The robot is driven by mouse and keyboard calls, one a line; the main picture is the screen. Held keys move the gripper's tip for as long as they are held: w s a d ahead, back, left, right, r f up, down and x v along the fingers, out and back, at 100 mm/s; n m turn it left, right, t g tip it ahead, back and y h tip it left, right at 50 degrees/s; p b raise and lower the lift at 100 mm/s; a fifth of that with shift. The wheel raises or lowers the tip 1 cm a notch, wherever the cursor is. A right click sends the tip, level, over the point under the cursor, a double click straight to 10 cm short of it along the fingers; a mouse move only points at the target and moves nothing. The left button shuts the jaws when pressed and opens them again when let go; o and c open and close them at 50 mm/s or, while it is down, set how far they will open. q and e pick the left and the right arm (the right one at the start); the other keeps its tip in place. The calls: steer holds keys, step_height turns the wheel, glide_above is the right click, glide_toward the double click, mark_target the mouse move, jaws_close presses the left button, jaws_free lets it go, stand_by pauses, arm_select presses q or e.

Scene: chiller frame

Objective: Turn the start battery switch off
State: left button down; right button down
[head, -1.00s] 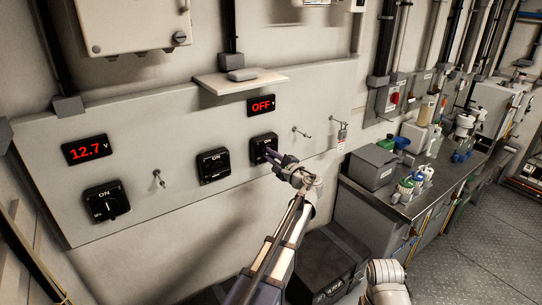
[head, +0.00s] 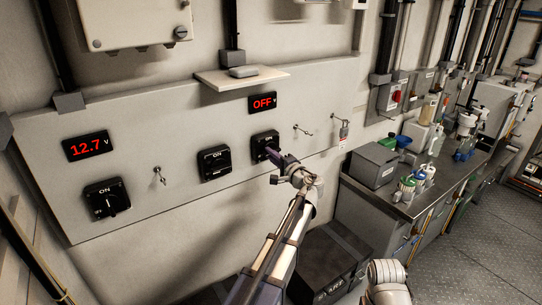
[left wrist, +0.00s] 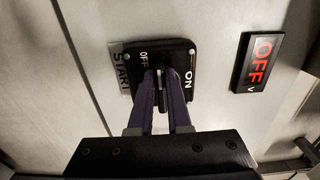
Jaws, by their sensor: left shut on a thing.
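The start battery switch (head: 261,141) is a black rotary switch, third from the left on the grey wall panel. The left wrist view shows its black plate (left wrist: 179,49) with ON and OFF marks and a START label (left wrist: 122,72). My left gripper (head: 270,154) is at this switch, its purple fingers (left wrist: 161,100) shut on the knob from both sides. In the wrist view the knob runs up and down between the fingers, which partly hide it. The display (head: 262,102) above the switch reads OFF.
Two similar black switches, one in the middle (head: 215,162) and one at the far left (head: 107,199), sit on the panel. A display (head: 87,146) reads 12.7 V. Keys stick out of the panel. A small shelf (head: 240,80) juts out above. A bench (head: 400,207) stands right.

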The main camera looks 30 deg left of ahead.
arm_select(q)
steer(key=shift+f, duration=0.1)
steer(key=c, duration=0.9)
jaws_free()
steer(key=shift+o, duration=0.2)
steer(key=v, duration=0.8)
steer(key=s+d+f+n+g+h, duration=0.1)
steer(key=s+d+f+g+h, duration=0.25)
steer(key=s+d+f, duration=0.35)
steer(key=s+d+f+n+g+h, duration=0.2)
steer(key=s+d+f+h, duration=0.3)
steer(key=s+f, duration=0.35)
steer(key=s+d+f+g+h, duration=0.2)
steer(key=s+d+f, duration=0.1)
steer(key=s+d, duration=0.3)
steer(key=s+d+f+g+h, duration=0.2)
steer(key=s+d+f+h, duration=0.1)
steer(key=s+d, duration=0.4)
steer(key=shift+s+d+m+h, duration=0.25)
steer(key=shift+s+m+h, duration=0.15)
steer(key=shift+s, duration=0.1)
